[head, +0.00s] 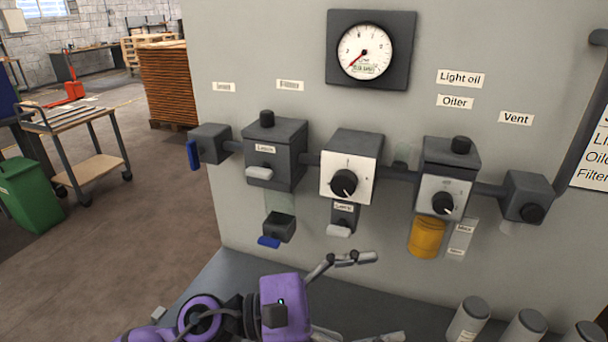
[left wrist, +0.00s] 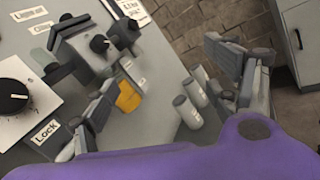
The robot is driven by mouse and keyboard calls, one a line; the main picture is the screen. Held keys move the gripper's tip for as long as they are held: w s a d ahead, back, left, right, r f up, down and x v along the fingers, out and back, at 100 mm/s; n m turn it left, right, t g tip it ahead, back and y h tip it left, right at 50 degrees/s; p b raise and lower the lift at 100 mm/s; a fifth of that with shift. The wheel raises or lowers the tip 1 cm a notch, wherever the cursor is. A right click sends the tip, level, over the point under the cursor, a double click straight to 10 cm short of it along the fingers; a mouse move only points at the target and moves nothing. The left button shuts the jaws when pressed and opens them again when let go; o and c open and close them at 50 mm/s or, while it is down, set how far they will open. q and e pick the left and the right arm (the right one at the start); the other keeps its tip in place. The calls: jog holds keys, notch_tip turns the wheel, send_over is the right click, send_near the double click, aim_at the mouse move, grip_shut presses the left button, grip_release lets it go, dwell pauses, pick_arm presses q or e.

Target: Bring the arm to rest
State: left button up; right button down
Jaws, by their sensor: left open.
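My left arm, purple and black, comes in low from the left in the head view. Its left gripper (head: 382,298) points right with its two grey fingers spread apart. Nothing is between them, and the lower finger is cut by the bottom edge. The gripper is in front of the grey panel (head: 290,200), below the row of units and apart from them. In the left wrist view the fingers of the left gripper (left wrist: 160,85) also stand wide apart and empty, with the panel beyond. My right gripper is in neither view.
The panel carries a gauge (head: 365,52), a white-faced knob unit (head: 348,170), an oiler with an amber bowl (head: 426,238) and a vent block (head: 526,196). Several grey-capped canisters (head: 468,318) stand at lower right. A cart (head: 88,170) and green bin (head: 28,195) are at left.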

pick_arm(q)
jog(key=w+a+n+t+y, duration=0.45)
jog(key=a+n+t, duration=0.3)
jog(key=n, duration=0.55)
jog(key=w+a+n+t+y, duration=0.5)
jog(key=n+t, duration=0.4)
jog(key=n, duration=0.4)
jog(key=s+a+f+n+g+y, duration=0.3)
jog(key=a+f+n+y, duration=0.7)
jog(key=a+f+n, duration=0.45)
jog(key=s+a+f+n+g+y, duration=0.1)
jog(key=s+a+f+n+g, duration=0.2)
jog(key=s+f+n, duration=0.25)
jog(key=s+a+f+n+g+y, duration=0.1)
jog(key=s+a+f+n+g, duration=0.3)
jog(key=s+f, duration=0.2)
jog(key=s+f+n+g+h, duration=0.1)
jog(key=s+f+n+g, duration=0.3)
jog(key=s, duration=0.7)
jog(key=s+f+n+g+h, duration=0.1)
jog(key=s+f+n+g, duration=0.25)
jog(key=s, duration=0.75)
jog(key=w+d+f+t+p, duration=0.1)
jog(key=w+d+f+t, duration=0.3)
jog(key=w+f+t, duration=0.3)
jog(key=w+f, duration=0.1)
jog(key=w, duration=0.2)
jog(key=shift+d+f, duration=0.2)
jog(key=shift+f, duration=0.1)
